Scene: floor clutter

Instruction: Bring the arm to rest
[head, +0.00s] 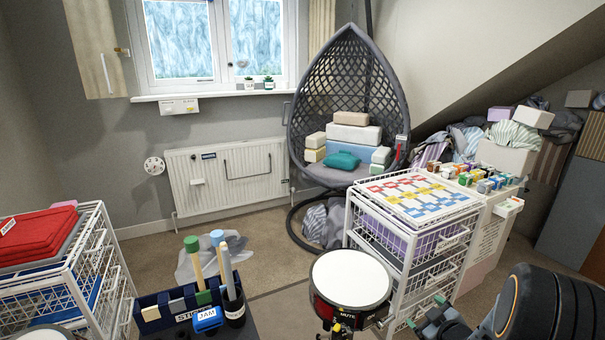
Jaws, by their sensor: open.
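My arm shows at the lower right as a dark, thick link with a grey section. My gripper (426,311) is at its left end, with small green tips. The tips are apart and nothing shows between them. It is just right of the drum (350,280) and in front of the white wire drawer unit (400,262). I cannot tell whether it touches either one. The rest of the arm is cut off by the picture's edge.
A dark box (165,313) with sticks and a cup of tubes stands at the lower left. A wire rack (107,262) with red folded cloth is at the far left. A hanging chair (345,90) holds boxes. Carpet (160,255) is open in the middle left.

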